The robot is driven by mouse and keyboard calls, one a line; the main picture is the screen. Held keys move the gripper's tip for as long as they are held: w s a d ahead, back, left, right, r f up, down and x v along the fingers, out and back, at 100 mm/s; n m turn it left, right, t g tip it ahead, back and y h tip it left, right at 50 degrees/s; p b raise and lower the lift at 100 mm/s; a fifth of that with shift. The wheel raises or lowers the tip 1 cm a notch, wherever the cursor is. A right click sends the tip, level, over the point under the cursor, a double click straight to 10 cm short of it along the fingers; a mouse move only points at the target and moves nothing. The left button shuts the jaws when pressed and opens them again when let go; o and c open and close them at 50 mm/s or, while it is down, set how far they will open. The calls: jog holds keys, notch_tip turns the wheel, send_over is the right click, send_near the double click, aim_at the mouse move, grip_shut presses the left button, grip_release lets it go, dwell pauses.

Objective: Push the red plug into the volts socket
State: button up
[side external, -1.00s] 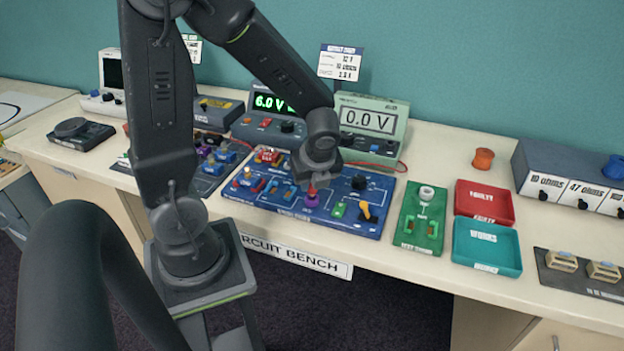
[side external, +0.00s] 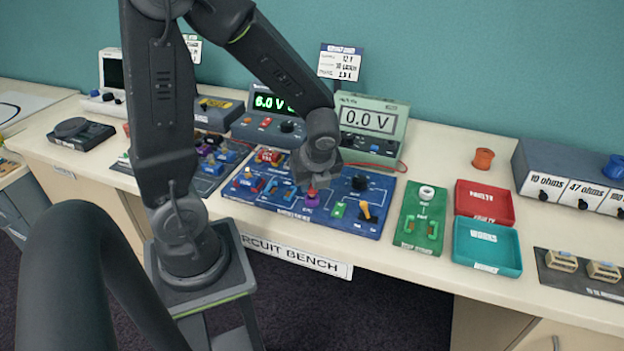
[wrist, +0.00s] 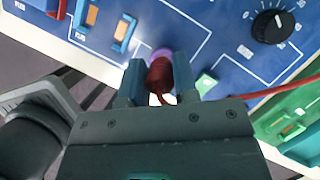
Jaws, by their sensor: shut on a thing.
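The red plug (wrist: 159,76) is between the two fingers of my gripper (wrist: 158,66) in the wrist view, and my gripper is shut on it. Its tip end points at a purple post (wrist: 162,53) on the blue circuit board (wrist: 215,75); I cannot tell whether it is seated there. In the side external view my gripper (side external: 313,180) is low over the board, with the purple post (side external: 312,201) just below it. A meter reading 0.0 V (side external: 369,121) stands behind the board. I cannot read any volts label, so which socket is the volts one is unclear.
A red lead (wrist: 275,90) runs right across the board in the wrist view. A black knob (wrist: 272,26) and a yellow-orange switch (side external: 368,212) stand on the board. A green board (side external: 407,228), a red tray (side external: 506,207) and a teal tray (side external: 516,258) are to the right.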

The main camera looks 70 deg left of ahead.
jog(key=shift+f, duration=0.85)
dwell(0.6)
jog(key=o, duration=1.5)
jog(key=shift+r, duration=0.1)
jog(key=shift+r, duration=3.9)
jog(key=s+d+r+n+t+h, duration=0.1)
jog(key=s+d+r+n, duration=0.1)
jog(key=n, duration=0.4)
jog(key=s+d+r+n+t+h, duration=0.2)
jog(key=d+r+n, duration=0.2)
jog(key=d+n, duration=0.2)
jog(key=s+d+r+n+t+h, duration=0.1)
jog(key=s+d+r+n+t, duration=0.1)
jog(key=n, duration=0.5)
jog(key=shift+s+d+r+h, duration=0.15)
jog(key=shift+s+d+r, duration=0.2)
jog(key=shift+d, duration=0.2)
jog(key=shift+s+d+r+h, duration=0.2)
jog(key=shift+d+r, duration=0.2)
jog(key=shift+d, duration=0.15)
